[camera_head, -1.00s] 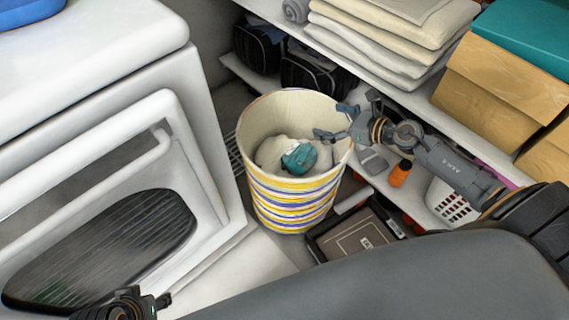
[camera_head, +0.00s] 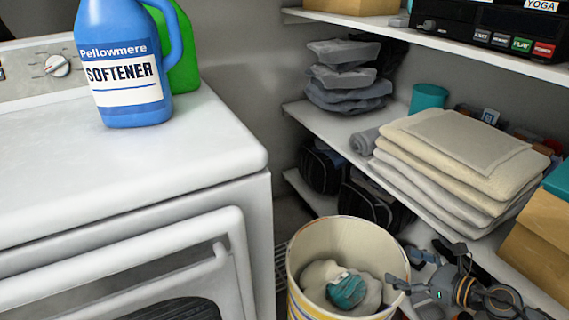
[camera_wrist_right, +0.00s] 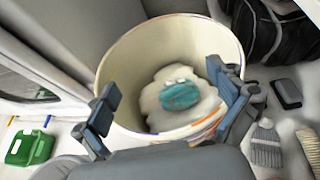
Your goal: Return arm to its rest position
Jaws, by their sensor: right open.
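My right gripper (camera_head: 425,268) is at the right rim of a striped bin (camera_head: 300,262), low in the head view. It is open, with nothing between its fingers. In the right wrist view, the right gripper (camera_wrist_right: 168,105) has its fingers spread wide in front of the bin (camera_wrist_right: 120,62). A teal item (camera_head: 347,290) lies on a pale, bunched cloth (camera_head: 318,276) inside the bin. The teal item also shows in the right wrist view (camera_wrist_right: 180,96), apart from the fingers. My left gripper is out of view.
A white machine (camera_head: 130,190) stands at left, with a blue softener jug (camera_head: 125,75) on top. Shelves at right hold folded towels (camera_head: 455,150), grey folded cloths (camera_head: 345,75) and boxes (camera_head: 540,235). Dark bags (camera_head: 365,200) sit low behind the bin.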

